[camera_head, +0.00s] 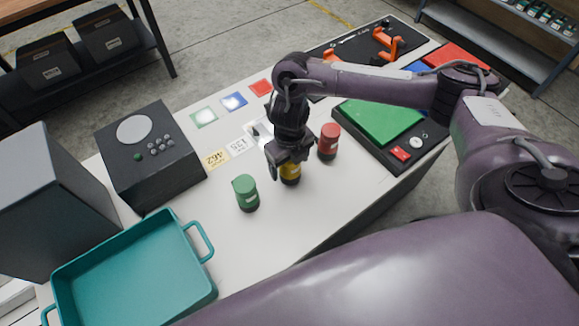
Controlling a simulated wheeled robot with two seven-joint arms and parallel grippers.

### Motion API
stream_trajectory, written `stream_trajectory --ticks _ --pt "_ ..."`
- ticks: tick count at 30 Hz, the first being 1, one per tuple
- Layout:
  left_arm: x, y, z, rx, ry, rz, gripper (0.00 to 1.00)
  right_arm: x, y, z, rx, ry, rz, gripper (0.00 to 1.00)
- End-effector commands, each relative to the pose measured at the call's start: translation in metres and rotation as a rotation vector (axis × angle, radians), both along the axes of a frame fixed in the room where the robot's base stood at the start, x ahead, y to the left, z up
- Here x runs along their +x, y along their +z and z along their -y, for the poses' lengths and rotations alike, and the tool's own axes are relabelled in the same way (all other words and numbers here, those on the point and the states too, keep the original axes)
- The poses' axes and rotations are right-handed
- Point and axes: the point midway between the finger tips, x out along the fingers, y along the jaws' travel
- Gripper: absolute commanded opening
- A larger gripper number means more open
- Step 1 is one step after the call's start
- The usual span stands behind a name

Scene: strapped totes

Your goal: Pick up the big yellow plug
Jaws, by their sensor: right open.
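The big yellow plug (290,175) stands upright on the white table, between a green plug (246,193) and a red plug (328,141). My right gripper (288,163) points down directly over the yellow plug, and its open fingers hide the plug's top. I cannot tell whether the fingers touch it. My left gripper is not in view.
A teal tray (203,284) stands at the front left of the white table (290,245). A dark box with buttons (178,172) is at the left. Coloured cards and number cards lie behind the plugs. A black case with a green panel (383,122) is at the right.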

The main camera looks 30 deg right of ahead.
Motion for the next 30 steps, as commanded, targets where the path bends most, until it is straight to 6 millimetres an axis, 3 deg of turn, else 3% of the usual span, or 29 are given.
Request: stream_trajectory --ticks 3,15,25,30 --pt "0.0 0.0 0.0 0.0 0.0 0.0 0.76 0.0 0.0 0.0 0.0 0.0 0.0 0.74" --pt "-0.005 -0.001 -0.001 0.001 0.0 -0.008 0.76 0.0 0.0 0.0 0.0 0.0 0.0 0.22" --pt "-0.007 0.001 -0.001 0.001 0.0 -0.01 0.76 0.0 0.004 0.0 0.001 0.0 0.002 0.2" --pt "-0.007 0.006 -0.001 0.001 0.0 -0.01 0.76 0.002 0.02 0.0 0.001 0.001 0.005 0.2"
